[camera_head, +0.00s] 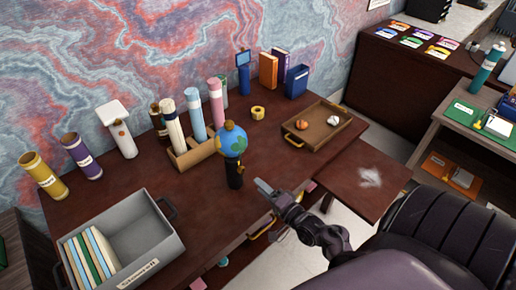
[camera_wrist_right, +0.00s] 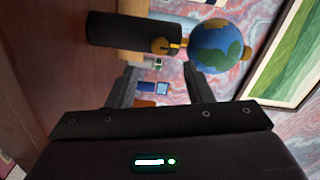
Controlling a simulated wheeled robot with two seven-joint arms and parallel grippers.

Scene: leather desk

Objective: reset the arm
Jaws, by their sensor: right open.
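My right gripper (camera_head: 264,187) is over the front edge of the leather-brown desk (camera_head: 262,160), just right of a small globe. It is open, and nothing shows between its fingers in the right wrist view (camera_wrist_right: 160,88). The globe (camera_head: 232,141) has a blue and green ball on a dark cylindrical base and stands upright on the desk. In the right wrist view the globe (camera_wrist_right: 217,46) appears sideways, beyond the fingers and apart from them. My left gripper is in neither view.
A grey bin (camera_head: 150,238) with books stands at the front left. A wooden tray (camera_head: 322,138) with small objects lies at the right. Rolled tubes (camera_head: 195,113) stand in a wooden holder behind the globe. A dark chair (camera_head: 445,235) is at the front right.

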